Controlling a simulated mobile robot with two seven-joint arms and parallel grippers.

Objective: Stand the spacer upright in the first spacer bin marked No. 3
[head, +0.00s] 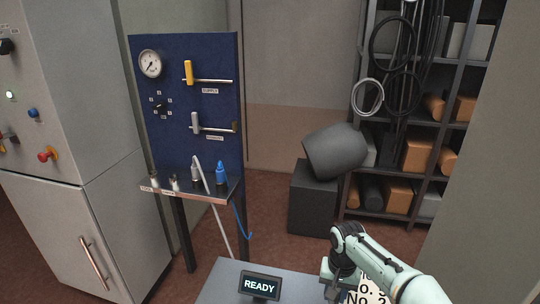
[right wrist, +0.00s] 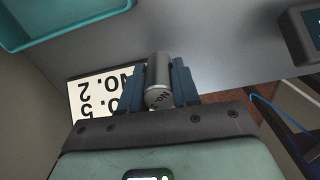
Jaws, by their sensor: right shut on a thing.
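The spacer, a grey metal cylinder (right wrist: 158,72), is between the two blue fingers of my right gripper (right wrist: 160,75), which is shut on it. In the head view my right gripper (head: 340,288) is low over the table's right part, and I cannot make out the spacer there. A white card with black numbers (right wrist: 88,97) lies beside the gripper in the right wrist view; it also shows in the head view (head: 370,293), partly hidden by my arm. My left gripper is not in view.
A teal tray (right wrist: 75,38) is at the upper left of the right wrist view. A display reading READY (head: 259,286) stands on the grey table (head: 225,280). Behind are a blue gauge panel (head: 190,100) and a shelf rack (head: 430,120). The table between tray and display looks clear.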

